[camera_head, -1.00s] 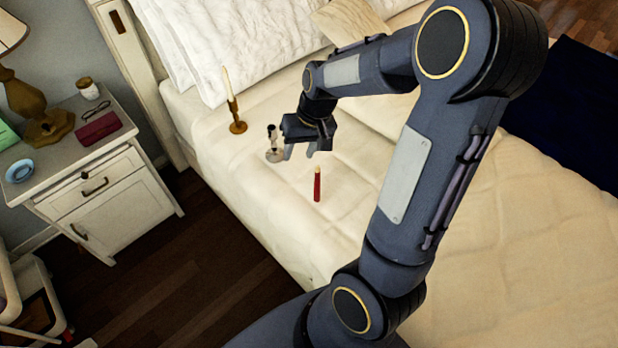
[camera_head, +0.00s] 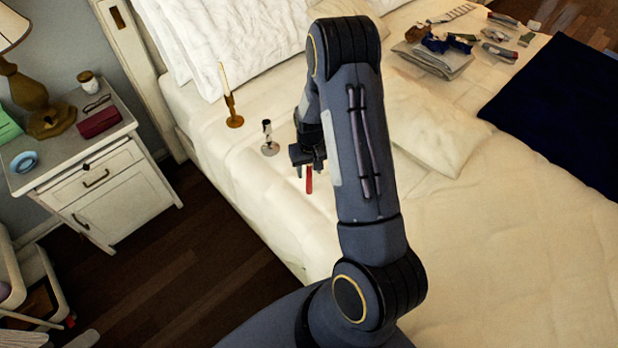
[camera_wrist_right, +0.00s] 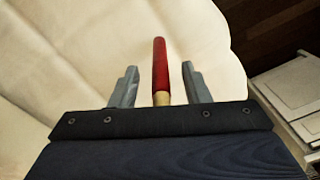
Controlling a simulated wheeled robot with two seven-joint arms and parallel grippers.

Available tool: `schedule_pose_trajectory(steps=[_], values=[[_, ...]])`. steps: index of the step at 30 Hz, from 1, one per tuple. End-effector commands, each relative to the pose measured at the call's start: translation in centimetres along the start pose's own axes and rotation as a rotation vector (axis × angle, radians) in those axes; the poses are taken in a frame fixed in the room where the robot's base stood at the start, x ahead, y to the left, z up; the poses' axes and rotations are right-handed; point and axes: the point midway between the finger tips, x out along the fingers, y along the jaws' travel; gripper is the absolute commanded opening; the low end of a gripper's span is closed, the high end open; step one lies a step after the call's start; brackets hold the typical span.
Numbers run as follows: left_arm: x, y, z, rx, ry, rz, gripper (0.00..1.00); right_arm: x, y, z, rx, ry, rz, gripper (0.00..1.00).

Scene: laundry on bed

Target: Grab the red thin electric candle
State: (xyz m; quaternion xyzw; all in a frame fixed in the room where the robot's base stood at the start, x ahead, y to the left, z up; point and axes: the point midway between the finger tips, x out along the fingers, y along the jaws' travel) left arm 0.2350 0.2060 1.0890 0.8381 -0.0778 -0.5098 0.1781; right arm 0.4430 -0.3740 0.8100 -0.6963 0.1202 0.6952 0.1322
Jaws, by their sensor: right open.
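The red thin electric candle (camera_head: 309,181) stands on the bed, its upper part hidden behind my right gripper in the head view. In the right wrist view the red candle (camera_wrist_right: 160,65) lies between the two fingers, with its pale tip nearest the palm. My right gripper (camera_head: 308,170) is open around the candle's top; in the wrist view its fingers (camera_wrist_right: 160,88) show a gap on both sides of the candle. My left gripper is not in view.
A brass candlestick with a pale candle (camera_head: 230,100) and a small silver candle holder (camera_head: 269,140) stand on the bed left of my arm. A pillow (camera_head: 440,130) and folded clothes (camera_head: 435,60) lie to the right. A white nightstand (camera_head: 120,195) stands beyond the bed's left edge.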

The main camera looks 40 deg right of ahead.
Motion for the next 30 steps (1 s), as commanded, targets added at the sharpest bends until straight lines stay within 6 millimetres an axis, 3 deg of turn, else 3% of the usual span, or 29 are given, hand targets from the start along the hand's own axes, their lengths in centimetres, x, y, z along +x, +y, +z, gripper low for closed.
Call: schedule_pose_trajectory(steps=[9, 19, 30], values=[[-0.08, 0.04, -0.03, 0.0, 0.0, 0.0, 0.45, 0.76, -0.03, -0.04, 0.0, 0.002, -0.001, 0.43], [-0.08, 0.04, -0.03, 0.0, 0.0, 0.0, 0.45, 0.72, -0.02, -0.03, 0.0, 0.001, -0.001, 0.0], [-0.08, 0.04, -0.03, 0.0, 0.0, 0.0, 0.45, 0.65, -0.03, -0.04, 0.0, 0.002, -0.001, 0.0]])
